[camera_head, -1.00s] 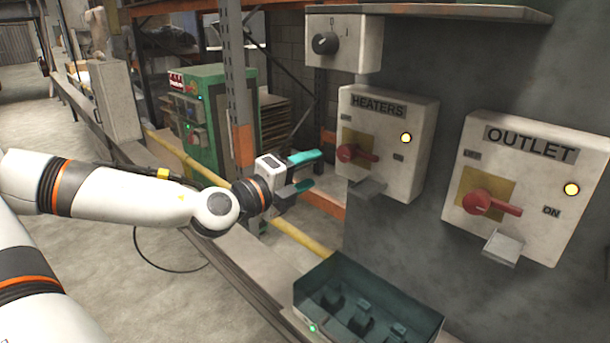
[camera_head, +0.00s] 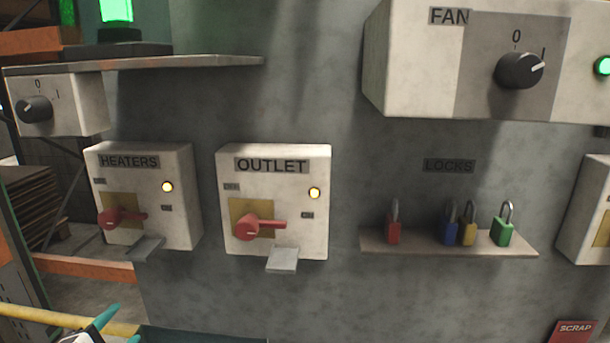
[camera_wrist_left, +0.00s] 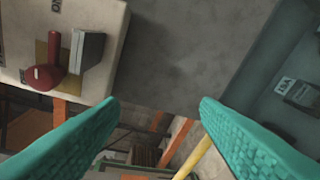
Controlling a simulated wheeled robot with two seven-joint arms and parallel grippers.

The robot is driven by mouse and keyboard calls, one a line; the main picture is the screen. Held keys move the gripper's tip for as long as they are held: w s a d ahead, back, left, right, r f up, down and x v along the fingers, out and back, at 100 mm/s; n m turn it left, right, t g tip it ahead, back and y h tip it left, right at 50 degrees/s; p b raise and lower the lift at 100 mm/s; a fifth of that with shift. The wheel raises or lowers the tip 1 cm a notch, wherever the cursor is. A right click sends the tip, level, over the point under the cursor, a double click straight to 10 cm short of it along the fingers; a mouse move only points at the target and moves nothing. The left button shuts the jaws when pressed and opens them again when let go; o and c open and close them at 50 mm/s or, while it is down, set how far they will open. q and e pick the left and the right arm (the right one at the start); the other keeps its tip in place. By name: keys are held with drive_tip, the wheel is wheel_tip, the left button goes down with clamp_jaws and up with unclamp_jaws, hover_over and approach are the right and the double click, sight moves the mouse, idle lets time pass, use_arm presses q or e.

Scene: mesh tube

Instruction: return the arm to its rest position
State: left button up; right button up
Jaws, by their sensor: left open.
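The heaters box (camera_head: 150,215), with a red handle (camera_head: 122,217), is above the gripper in the head view. A box with a red handle (camera_wrist_left: 48,70) also shows at the upper left of the wrist view, apart from the fingers. The rest of the left arm is out of the head view. My right gripper is not in view.
The outlet box (camera_head: 310,215) has a red handle (camera_head: 260,228) and a lit yellow lamp. Several padlocks stand on a wall shelf (camera_head: 420,245). A fan box (camera_head: 410,75) juts out at upper right. A dark teal tray (camera_head: 200,334) lies at the bottom, beside the gripper.

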use_arm(q)
drive_tip(key=s+d+f+n+g+h, duration=0.1)
drive_tip(key=s+d+f+n+g, duration=0.5)
drive_tip(key=s+f, duration=0.55)
drive_tip(key=s+d+f+n+g+h, duration=0.1)
drive_tip(key=s+d+f+n+g, duration=0.5)
drive_tip(key=s+f, duration=0.55)
wheel_tip(320, 180, down, 24)
drive_tip(key=m+g, duration=0.1)
drive_tip(key=g, duration=0.1)
drive_tip(key=s+a+f+g, duration=0.1)
drive_tip(key=s+a+f, duration=0.2)
drive_tip(key=s+f, duration=1.4)
drive_tip(key=shift+s+a+f+y, duration=0.15)
drive_tip(key=shift+s+f+y, duration=0.05)
drive_tip(key=shift+y, duration=0.2)
